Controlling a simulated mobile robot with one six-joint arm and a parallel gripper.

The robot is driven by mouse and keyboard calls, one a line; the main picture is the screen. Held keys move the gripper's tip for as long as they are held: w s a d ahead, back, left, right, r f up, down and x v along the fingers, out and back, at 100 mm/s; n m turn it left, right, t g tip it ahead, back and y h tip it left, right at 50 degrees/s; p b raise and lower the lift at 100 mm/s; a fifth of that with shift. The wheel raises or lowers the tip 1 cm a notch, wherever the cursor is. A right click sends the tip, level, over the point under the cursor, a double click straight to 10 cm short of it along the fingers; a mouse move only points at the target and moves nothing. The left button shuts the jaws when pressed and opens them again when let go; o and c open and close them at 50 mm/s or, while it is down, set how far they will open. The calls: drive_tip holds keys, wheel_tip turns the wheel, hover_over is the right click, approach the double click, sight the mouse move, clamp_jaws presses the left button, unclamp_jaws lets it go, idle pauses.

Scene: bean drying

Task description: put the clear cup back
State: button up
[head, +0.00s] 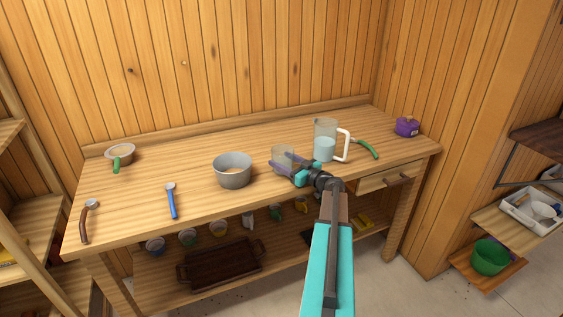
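A small clear cup (282,151) is near the middle of the wooden workbench (205,204), just left of the pitcher. My gripper (283,161) reaches it from the right, with one dark finger in front of the cup and the other beside or behind it. The fingers hide part of the cup. I cannot tell whether they press on it, or whether its base rests on the bench. The cup looks upright.
A clear measuring pitcher (324,150) with a white handle stands close to the right, near a green-handled tool (366,149). A grey pot (232,170) stands to the left. A blue-handled tool (171,203), a strainer (121,153) and a purple item (407,127) lie farther out.

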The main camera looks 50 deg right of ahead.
drive_tip(key=shift+f, duration=0.15)
drive_tip(key=o, duration=1.2)
drive_tip(key=s+b, duration=0.2)
drive_tip(key=s, duration=1)
drive_tip(key=shift+s, duration=0.2)
